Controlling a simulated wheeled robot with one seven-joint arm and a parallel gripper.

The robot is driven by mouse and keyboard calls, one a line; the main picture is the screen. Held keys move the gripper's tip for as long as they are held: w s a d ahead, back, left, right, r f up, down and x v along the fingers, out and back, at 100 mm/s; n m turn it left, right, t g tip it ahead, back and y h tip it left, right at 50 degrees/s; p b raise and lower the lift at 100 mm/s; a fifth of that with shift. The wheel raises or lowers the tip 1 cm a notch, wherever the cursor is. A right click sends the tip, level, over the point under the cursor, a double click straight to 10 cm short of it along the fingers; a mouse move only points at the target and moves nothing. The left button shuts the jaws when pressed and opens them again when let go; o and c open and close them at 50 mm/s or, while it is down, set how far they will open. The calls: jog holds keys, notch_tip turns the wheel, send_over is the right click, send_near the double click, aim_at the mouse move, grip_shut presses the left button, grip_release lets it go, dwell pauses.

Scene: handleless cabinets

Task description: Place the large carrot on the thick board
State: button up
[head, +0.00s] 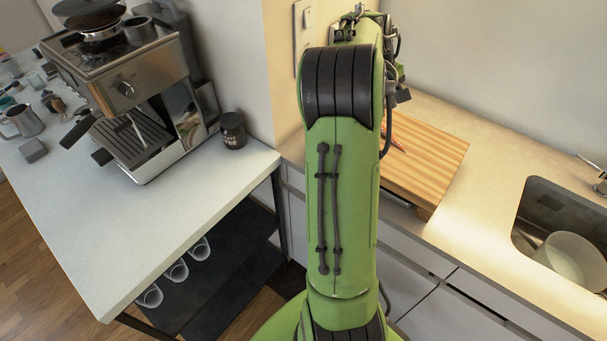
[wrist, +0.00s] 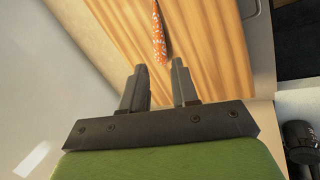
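The thick wooden board (head: 428,165) lies on the counter behind my arm in the head view, and its striped top (wrist: 215,50) fills the upper middle of the wrist view. An orange carrot (wrist: 158,35) with pale flecks lies on the board, and a small part of it (head: 397,143) shows past my arm in the head view. My gripper (wrist: 160,82) is open and empty. Its fingers point toward the board, with the carrot beyond the fingertips and apart from them. In the head view my arm hides the gripper and part of the board.
A sink (head: 560,215) with a pale pot (head: 572,262) is at the right. A coffee machine (head: 130,90) and a dark jar (head: 232,130) stand on the left counter (head: 180,225). A wall rises close behind the board. The counter between board and sink is clear.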

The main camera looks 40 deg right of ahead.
jog(key=w+a+r+t+y, duration=0.1)
jog(key=w+a+r+t, duration=0.15)
jog(key=a, duration=0.95)
jog(key=w+a+r+t+y, duration=0.15)
jog(key=a+r, duration=0.25)
jog(key=a, duration=0.8)
jog(key=s+a+f+n+t+y, duration=0.1)
jog(key=s+a, duration=0.5)
jog(key=a, duration=0.3)
jog(key=s+a+f+n+t+y, duration=0.1)
jog(key=s+a+f, duration=0.1)
jog(key=s+a, duration=0.4)
jog(key=a, duration=0.3)
jog(key=shift+s+f, duration=0.2)
jog(key=shift+f, duration=0.1)
